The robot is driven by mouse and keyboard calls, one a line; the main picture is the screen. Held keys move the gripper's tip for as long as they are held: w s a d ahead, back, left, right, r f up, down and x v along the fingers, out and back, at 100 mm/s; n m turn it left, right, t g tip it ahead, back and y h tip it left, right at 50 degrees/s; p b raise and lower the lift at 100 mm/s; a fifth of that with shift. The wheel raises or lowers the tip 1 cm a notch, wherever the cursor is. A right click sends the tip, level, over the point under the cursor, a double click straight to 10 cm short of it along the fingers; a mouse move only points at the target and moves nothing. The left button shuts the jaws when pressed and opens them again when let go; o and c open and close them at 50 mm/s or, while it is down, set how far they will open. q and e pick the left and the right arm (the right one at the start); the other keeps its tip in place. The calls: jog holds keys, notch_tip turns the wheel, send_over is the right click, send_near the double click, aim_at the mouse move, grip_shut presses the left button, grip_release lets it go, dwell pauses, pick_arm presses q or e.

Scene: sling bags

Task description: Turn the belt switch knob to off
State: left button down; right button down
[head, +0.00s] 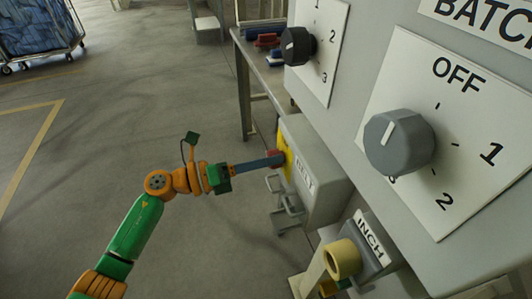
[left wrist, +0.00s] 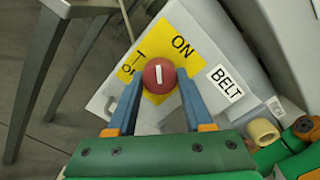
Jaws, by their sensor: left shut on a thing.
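The belt switch knob (left wrist: 159,76) is a round red knob with a white line, on a yellow plate (left wrist: 185,48) marked ON and OFF, beside a BELT label (left wrist: 225,83). In the left wrist view the white line runs nearly upright, between the two words. My left gripper (left wrist: 158,84) has its blue fingers on both sides of the knob and is shut on it. In the head view my left gripper (head: 278,159) reaches the yellow side of the grey BELT box (head: 320,185), and its fingers hide much of the knob. My right gripper's fingers do not show.
Close on the right is a grey panel with a large grey knob (head: 399,141) and a black knob (head: 297,46). An INCH box (head: 367,243) with a pale yellow button (head: 342,259) sits below.

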pick_arm(q)
jog(key=shift+n+p, duration=2.3)
jog(key=shift+n, duration=1.8)
jog(key=shift+c, duration=1.5)
grip_release()
jog(key=b+v, duration=0.1)
jog(key=v, duration=0.6)
